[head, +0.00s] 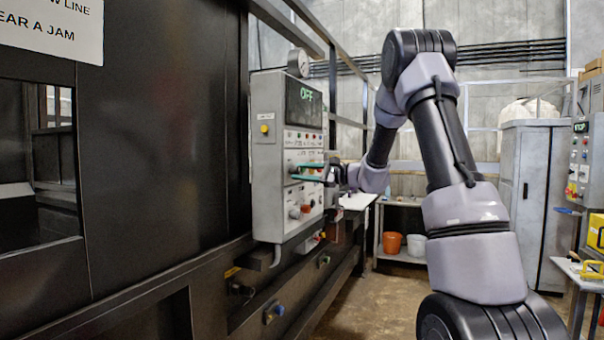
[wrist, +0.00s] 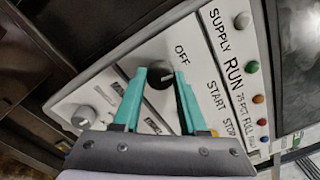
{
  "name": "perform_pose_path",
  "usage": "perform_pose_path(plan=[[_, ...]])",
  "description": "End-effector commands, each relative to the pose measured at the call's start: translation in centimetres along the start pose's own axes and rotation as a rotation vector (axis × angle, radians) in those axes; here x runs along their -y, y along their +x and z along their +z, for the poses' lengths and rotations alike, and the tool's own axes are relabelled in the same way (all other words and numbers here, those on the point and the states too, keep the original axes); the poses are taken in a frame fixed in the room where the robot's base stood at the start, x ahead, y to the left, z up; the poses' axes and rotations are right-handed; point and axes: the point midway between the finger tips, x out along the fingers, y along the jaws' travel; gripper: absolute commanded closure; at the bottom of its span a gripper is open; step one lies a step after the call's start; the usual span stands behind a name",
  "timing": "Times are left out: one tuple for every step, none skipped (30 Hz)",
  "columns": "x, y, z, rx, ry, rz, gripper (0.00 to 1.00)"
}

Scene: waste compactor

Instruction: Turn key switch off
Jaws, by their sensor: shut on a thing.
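The grey control box (head: 267,150) is on the dark machine's side, and its display (head: 304,99) reads OFF in green. In the wrist view, a round black switch (wrist: 158,74) sits on the panel beside the word OFF. I take it for the key switch, though no key shape can be made out. My gripper (head: 307,172) is at the panel front in the head view. In the wrist view, its teal fingers (wrist: 162,84) stand on either side of the black switch, shut on it. In the head view, the fingers and arm end hide the switch.
A grey knob (wrist: 81,116) sits on the panel near the gripper. Several coloured lamps (wrist: 251,67) line the panel's edge beside printed labels. Behind my arm are a shelf with buckets (head: 392,243) and a grey cabinet (head: 535,190).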

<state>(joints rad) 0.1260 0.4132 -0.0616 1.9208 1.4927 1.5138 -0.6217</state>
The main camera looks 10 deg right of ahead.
Motion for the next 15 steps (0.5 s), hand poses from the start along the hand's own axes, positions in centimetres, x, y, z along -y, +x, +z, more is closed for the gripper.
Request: perform_pose_path(plan=[[0.01,-0.09,-0.09,-0.001,-0.028,0.0,1.0],[0.01,-0.1,-0.09,-0.001,-0.044,0.0,1.0],[0.01,-0.1,-0.1,0.0,-0.065,0.0,1.0],[0.01,-0.1,-0.1,0.0,-0.081,0.0,1.0],[0.0,-0.09,-0.1,0.0,-0.094,0.0,1.0],[0.0,-0.08,-0.09,0.001,-0.11,0.0,1.0],[-0.01,-0.08,-0.09,0.001,-0.121,0.0,1.0],[-0.02,-0.07,-0.09,0.002,-0.131,0.0,1.0],[-0.02,-0.07,-0.09,0.002,-0.143,0.0,1.0],[-0.03,-0.06,-0.08,0.002,-0.15,0.001,1.0],[-0.03,-0.06,-0.08,0.003,-0.156,0.001,1.0],[-0.03,-0.06,-0.08,0.003,-0.164,0.001,1.0],[-0.04,-0.06,-0.08,0.003,-0.169,0.001,1.0],[-0.04,-0.05,-0.08,0.003,-0.173,0.001,1.0],[-0.04,-0.05,-0.07,0.003,-0.177,0.001,1.0]])
